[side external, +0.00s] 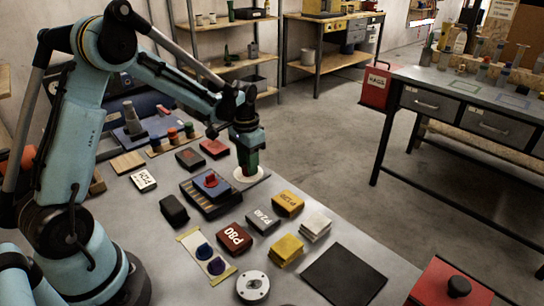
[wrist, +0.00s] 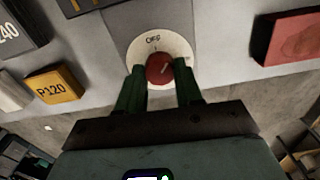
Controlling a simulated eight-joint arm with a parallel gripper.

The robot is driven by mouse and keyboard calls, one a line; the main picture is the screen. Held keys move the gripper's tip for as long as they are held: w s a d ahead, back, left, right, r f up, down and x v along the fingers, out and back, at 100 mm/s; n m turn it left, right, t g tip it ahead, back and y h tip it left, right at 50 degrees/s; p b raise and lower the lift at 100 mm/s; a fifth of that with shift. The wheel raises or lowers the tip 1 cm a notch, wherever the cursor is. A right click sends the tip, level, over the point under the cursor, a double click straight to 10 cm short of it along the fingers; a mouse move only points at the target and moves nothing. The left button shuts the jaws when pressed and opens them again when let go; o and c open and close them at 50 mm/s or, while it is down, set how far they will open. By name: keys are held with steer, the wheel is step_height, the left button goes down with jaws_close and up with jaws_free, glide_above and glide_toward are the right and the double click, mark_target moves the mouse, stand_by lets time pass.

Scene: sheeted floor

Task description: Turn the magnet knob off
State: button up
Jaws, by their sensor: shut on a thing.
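In the side external view my gripper (side external: 248,163) points down onto the white dial (side external: 257,176) at the table's far edge. There the knob is hidden by the fingers.
A yellow block (side external: 288,203), a dark red P80 block (side external: 234,238) and other blocks lie nearer. A black mat (side external: 345,276) lies at the front right. Open floor lies beyond the table.

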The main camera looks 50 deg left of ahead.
steer(key=n, duration=0.4)
steer(key=shift+n, duration=2.3)
steer(key=o, duration=1)
steer(key=shift+o, duration=0.2)
step_height(320, 180, up, 12)
steer(key=shift+r, duration=0.1)
steer(key=s+d+m+t, duration=0.7)
steer(key=s+d, duration=0.4)
steer(key=s, duration=0.2)
steer(key=shift+m, duration=0.5)
